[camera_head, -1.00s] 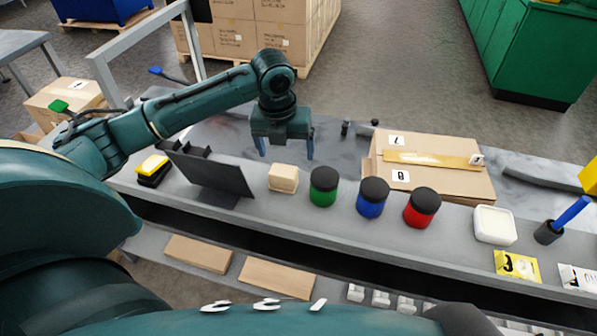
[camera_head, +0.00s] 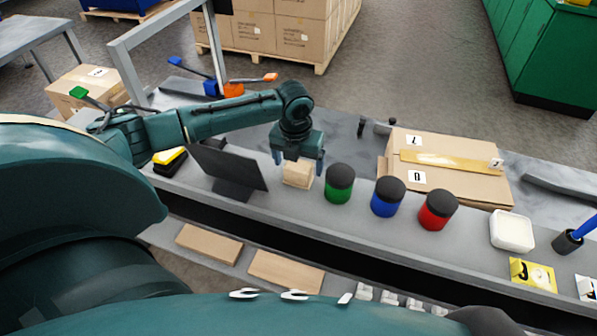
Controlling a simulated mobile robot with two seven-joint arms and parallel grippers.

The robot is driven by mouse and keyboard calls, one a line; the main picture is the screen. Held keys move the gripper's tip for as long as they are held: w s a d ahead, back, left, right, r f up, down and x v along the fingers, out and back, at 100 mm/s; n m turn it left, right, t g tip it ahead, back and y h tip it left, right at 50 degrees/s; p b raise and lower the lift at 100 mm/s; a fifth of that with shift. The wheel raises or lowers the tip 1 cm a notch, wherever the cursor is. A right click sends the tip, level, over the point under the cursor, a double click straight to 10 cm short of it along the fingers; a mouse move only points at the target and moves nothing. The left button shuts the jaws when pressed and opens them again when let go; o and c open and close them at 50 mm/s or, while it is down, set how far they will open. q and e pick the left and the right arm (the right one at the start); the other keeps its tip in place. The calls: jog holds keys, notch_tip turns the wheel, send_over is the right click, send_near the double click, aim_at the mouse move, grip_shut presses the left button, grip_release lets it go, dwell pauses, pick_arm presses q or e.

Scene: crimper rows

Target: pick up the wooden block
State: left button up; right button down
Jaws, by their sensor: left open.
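The wooden block (camera_head: 297,174) is a small, light tan block on the grey bench, between the dark monitor-like panel and the green jar. My left gripper (camera_head: 298,164) points down over the block, with its blue-tipped fingers apart, one at each side of it. The gripper body covers the block's far upper part. I cannot tell whether the fingers touch it. My right gripper is not in view.
The black panel (camera_head: 229,169) stands close left of the block. A green jar (camera_head: 339,186), a blue jar (camera_head: 387,200) and a red jar (camera_head: 437,213) stand to the right. A cardboard box (camera_head: 450,182) lies behind them. Flat wooden boards (camera_head: 287,272) lie on the lower shelf.

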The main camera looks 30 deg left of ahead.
aim_at(299, 165)
pick_arm(q)
notch_tip(299, 165, down, 2)
jog(key=shift+w+f, duration=0.15)
jog(key=c, duration=1.1)
jog(key=shift+c, duration=0.2)
notch_tip(299, 165, up, 10)
jog(key=shift+r, duration=0.1)
jog(key=o, duration=0.5)
jog(key=c, duration=0.3)
